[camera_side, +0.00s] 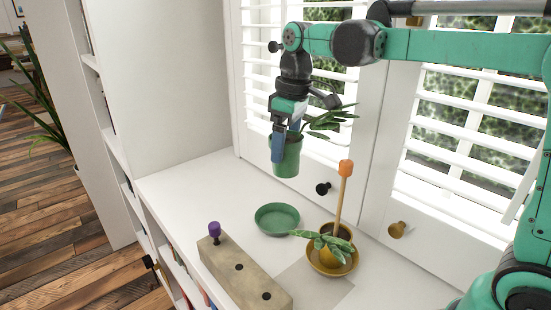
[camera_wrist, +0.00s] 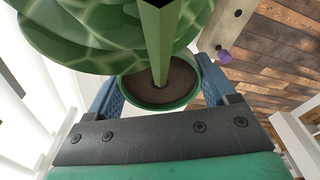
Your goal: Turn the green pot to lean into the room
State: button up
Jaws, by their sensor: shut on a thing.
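The green pot (camera_side: 287,158) holds a leafy plant (camera_side: 331,119) and hangs in the air above the white sill. My gripper (camera_side: 287,146) is shut on the green pot, with a blue finger on each side of it. In the side view the plant's leaves point right, toward the window shutters. In the wrist view the pot (camera_wrist: 160,97) shows dark soil, a green stem and large patterned leaves (camera_wrist: 100,32) that fill the upper left. An empty green saucer (camera_side: 277,219) lies on the sill below the pot.
A yellow pot (camera_side: 333,247) with a plant and an orange-topped wooden stake (camera_side: 345,170) stands in a yellow saucer right of the green saucer. A holed block (camera_side: 245,272) with a purple peg (camera_side: 214,230) lies in front. Shutters (camera_side: 330,40) close off the back.

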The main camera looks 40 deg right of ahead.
aim_at(288, 159)
jog(key=f, duration=0.1)
jog(key=f+n, duration=0.1)
jog(key=f, duration=0.1)
jog(key=shift+s+f, duration=0.2)
jog(key=shift+f, duration=0.05)
jog(key=shift+w+d+f+n, duration=0.15)
jog(key=shift+f+n, duration=0.15)
jog(key=shift+n, duration=0.5)
jog(key=shift+w+f+n, duration=0.2)
jog(key=shift+f+n, duration=0.15)
jog(key=shift+n, duration=0.45)
jog(key=w+f+n, duration=0.1)
jog(key=f+n, duration=0.1)
jog(key=n, duration=0.3)
jog(key=w+f+n+g, duration=0.1)
jog(key=f+n, duration=0.2)
jog(key=n, duration=0.3)
jog(key=w+d+f+n+g, duration=0.1)
jog(key=f+n, duration=0.1)
jog(key=n, duration=0.4)
jog(key=shift+w+d+f, duration=0.1)
jog(key=shift+w+f, duration=0.05)
jog(key=shift+w, duration=0.1)
jog(key=shift+f+n, duration=0.3)
jog(key=shift+f, duration=1.35)
